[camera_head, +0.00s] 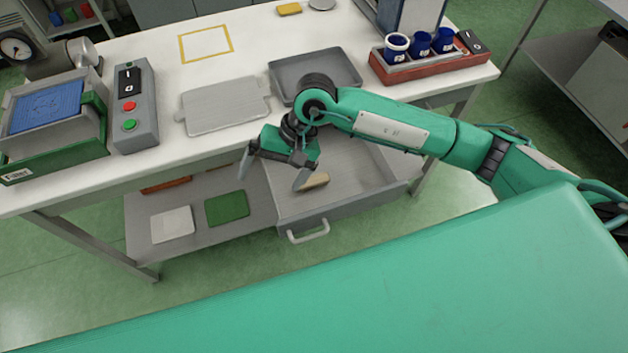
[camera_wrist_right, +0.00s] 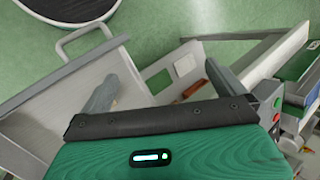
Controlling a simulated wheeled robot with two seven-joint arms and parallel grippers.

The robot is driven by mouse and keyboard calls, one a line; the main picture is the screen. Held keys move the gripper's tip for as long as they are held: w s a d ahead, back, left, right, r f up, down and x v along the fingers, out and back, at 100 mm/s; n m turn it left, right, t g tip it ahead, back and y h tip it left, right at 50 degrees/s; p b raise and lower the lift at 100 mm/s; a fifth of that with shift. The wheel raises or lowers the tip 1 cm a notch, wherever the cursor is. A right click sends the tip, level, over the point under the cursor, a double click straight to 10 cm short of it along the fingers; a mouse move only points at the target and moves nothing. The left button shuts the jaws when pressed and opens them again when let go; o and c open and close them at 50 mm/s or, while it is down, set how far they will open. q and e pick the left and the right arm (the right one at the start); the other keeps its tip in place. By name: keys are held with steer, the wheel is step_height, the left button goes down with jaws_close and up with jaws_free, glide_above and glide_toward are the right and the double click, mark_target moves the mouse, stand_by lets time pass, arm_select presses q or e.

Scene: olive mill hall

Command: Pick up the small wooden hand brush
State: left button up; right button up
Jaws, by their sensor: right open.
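The small wooden hand brush (camera_head: 315,181) lies in the open grey drawer (camera_head: 350,205) under the table. Only its tan wooden part shows, and one finger of my right gripper partly overlaps it in the head view. My right gripper (camera_head: 272,174) is open and empty, its fingers pointing down above the drawer's left side, with the brush to the right. In the right wrist view the open fingers (camera_wrist_right: 160,75) show against the drawer and shelf, and I cannot make out the brush there. My left gripper is not in view.
A white table (camera_head: 240,60) stands above the drawer; its front edge is close to my right arm. A grey cutting board (camera_head: 224,104), an empty grey tray (camera_head: 315,72) and a red rack (camera_head: 425,67) with blue cups are on it. A lower shelf (camera_head: 190,198) holds flat green and white pieces.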

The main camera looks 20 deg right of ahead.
steer(key=w+d+f+n+t+h, duration=0.15)
steer(key=w+d+h, duration=0.4)
steer(key=d, duration=0.55)
steer(key=p, duration=0.2)
glide_above(314, 179)
steer(key=shift+n+h, duration=0.35)
steer(key=shift+n, duration=0.1)
steer(key=f, duration=0.8)
steer(key=shift+s+d, duration=0.2)
steer(key=shift+a+f+p, duration=0.1)
steer(key=shift+f+p, duration=0.25)
steer(key=shift+f, duration=0.05)
step_height(314, 179, down, 4)
steer(key=shift+w+a+r+p, duration=0.1)
steer(key=shift+r+p, duration=0.15)
steer(key=shift+p, duration=0.5)
steer(key=shift+f, duration=0.55)
steer(key=c, duration=1)
